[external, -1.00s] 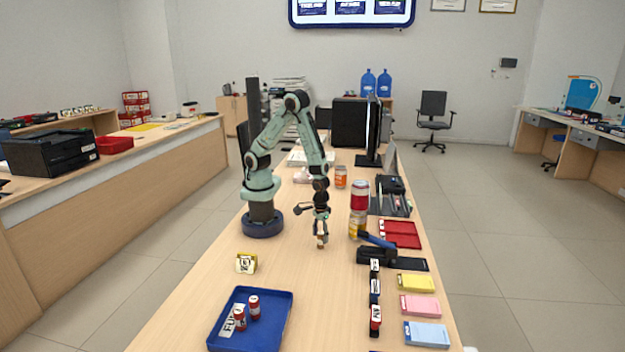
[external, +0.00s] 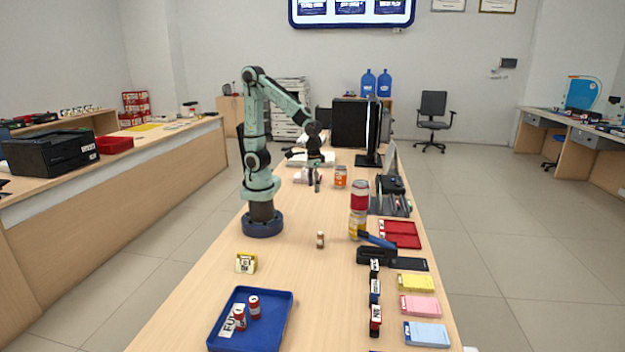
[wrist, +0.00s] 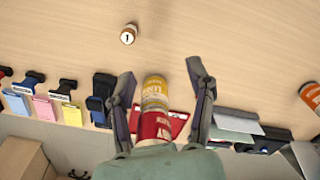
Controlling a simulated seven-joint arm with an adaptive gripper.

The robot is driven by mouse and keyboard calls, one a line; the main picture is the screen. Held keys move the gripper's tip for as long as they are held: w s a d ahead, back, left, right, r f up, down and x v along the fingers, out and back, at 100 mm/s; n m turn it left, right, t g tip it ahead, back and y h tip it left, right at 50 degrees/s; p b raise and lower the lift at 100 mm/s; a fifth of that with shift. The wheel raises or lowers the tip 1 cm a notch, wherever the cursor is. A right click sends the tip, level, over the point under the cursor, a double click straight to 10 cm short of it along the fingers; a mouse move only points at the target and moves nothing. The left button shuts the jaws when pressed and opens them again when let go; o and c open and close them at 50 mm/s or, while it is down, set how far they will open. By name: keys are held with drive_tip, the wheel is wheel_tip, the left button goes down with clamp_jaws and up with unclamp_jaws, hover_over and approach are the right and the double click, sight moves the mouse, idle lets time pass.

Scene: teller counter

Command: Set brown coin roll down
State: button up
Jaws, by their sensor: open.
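The brown coin roll (external: 320,240) stands upright on the bare counter, to the right of my arm's base. In the wrist view the roll (wrist: 128,34) shows its pale end with a dark mark, apart from my fingers. My gripper (external: 317,186) is raised well above the counter, farther back than the roll, and holds nothing. In the wrist view its two fingers (wrist: 160,75) are spread wide. The stacked cans between them in that view are on the counter below.
Stacked red and yellow cans (external: 359,208) stand right of the roll, with an orange can (external: 340,177) farther back. Stamps and a stapler line the right side. The counter around the roll is clear.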

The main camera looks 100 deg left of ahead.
drive_tip(key=s+a+r+m, duration=0.4)
drive_tip(key=s+a, duration=0.2)
drive_tip(key=s, duration=0.3)
drive_tip(key=shift+r+m+y, duration=0.25)
drive_tip(key=shift+m+y, duration=0.05)
drive_tip(key=shift+m, duration=0.1)
idle(0.4)
